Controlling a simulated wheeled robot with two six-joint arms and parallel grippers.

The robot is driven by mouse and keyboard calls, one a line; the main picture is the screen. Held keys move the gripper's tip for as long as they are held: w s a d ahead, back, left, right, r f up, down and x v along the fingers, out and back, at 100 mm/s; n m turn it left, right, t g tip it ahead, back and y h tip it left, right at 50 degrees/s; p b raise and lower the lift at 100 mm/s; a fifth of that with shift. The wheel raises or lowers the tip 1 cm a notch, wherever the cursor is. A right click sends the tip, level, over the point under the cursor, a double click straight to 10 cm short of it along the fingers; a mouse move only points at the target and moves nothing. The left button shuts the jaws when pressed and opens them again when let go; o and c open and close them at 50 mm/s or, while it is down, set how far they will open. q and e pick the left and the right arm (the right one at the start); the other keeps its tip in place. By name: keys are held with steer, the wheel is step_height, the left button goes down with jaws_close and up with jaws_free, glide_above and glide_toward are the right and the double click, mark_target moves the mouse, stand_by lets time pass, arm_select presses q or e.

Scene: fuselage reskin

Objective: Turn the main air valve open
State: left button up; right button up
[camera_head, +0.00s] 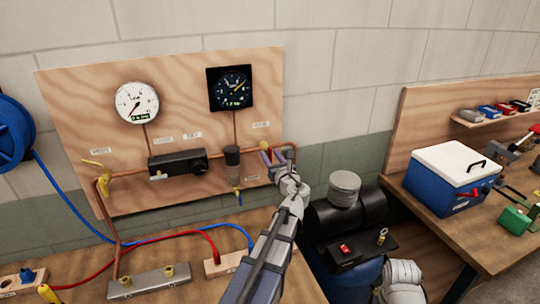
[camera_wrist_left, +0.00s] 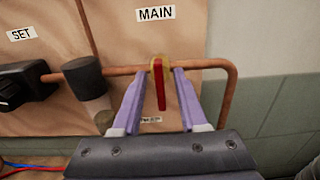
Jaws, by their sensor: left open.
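The main air valve (camera_wrist_left: 161,88) sits on a copper pipe under the "MAIN" label (camera_wrist_left: 156,13) in the left wrist view. Its red handle hangs down, across the level pipe. In the head view a yellow part of the valve (camera_head: 264,145) shows at the board's right side. My left gripper (camera_wrist_left: 160,72) is open, with one lilac finger on each side of the handle. Small gaps seem to show between handle and fingers; I cannot tell contact for sure. In the head view my left gripper (camera_head: 271,157) hides most of the handle. My right gripper is not in view.
The wooden board (camera_head: 75,120) carries a white gauge (camera_head: 137,103), a black gauge (camera_head: 230,88), a black regulator (camera_head: 178,164) and a filter (camera_head: 233,156). The pipe (camera_wrist_left: 232,95) bends down right of the valve. A compressor (camera_head: 345,215) stands right of my left arm.

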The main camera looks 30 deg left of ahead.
arm_select(q)
steer(key=shift+w+a, duration=0.2)
steer(key=shift+a, duration=0.05)
steer(key=shift+c, duration=0.3)
jaws_close()
